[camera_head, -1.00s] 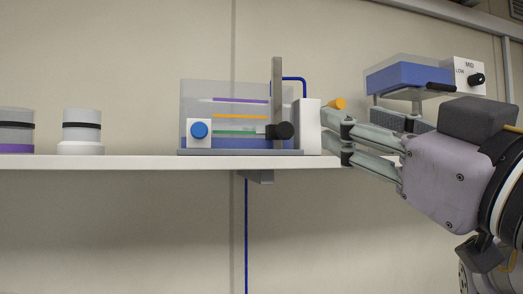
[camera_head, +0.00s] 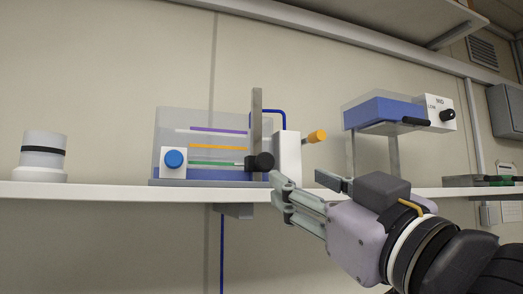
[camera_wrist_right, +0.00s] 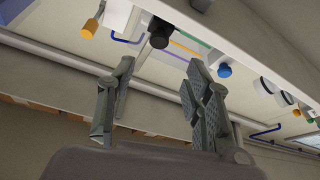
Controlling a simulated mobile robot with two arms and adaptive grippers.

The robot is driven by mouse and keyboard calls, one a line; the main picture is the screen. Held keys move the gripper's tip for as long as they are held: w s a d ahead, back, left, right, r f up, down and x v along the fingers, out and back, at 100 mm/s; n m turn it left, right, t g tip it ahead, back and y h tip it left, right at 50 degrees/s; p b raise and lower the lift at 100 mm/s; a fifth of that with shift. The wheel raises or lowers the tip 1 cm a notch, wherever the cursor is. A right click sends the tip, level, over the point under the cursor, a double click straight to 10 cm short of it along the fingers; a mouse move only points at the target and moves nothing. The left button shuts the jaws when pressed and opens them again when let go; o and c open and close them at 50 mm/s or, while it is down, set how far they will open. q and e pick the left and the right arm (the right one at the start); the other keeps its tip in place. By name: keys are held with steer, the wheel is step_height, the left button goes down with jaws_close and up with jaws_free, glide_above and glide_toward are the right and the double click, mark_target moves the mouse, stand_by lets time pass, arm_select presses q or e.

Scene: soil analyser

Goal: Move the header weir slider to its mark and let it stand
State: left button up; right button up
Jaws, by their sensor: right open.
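A clear tank (camera_head: 172,128) with blue liquid low inside stands on the shelf, with purple, orange and green lines across it. A black knob (camera_head: 262,162), which looks like the slider's grip, sits on a grey upright bar (camera_head: 257,110) at the tank's right, near the green line's level. In the right wrist view the knob (camera_wrist_right: 160,33) lies beyond the fingertips, between them in the picture. My right gripper (camera_head: 302,183) is open and empty, to the right of and slightly below the knob; contact cannot be made out. My left gripper is not in view.
An orange-tipped lever (camera_head: 317,137) sticks out from the white block (camera_head: 288,155) beside the bar. A raised blue tank (camera_head: 382,111) with a black handle and a dial box (camera_head: 438,114) stands farther right. A white jar (camera_head: 43,155) stands left on the shelf (camera_head: 100,192).

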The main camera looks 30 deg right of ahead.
steer(key=p, duration=0.3)
glide_toward(266, 161)
steer(key=x, duration=0.3)
steer(key=p+x, duration=0.1)
steer(key=x, duration=0.6)
steer(key=shift+w+d+r+p, duration=0.1)
steer(key=shift+w+p, duration=0.2)
steer(key=shift+p, duration=0.1)
steer(key=shift+c, duration=0.5)
jaws_close()
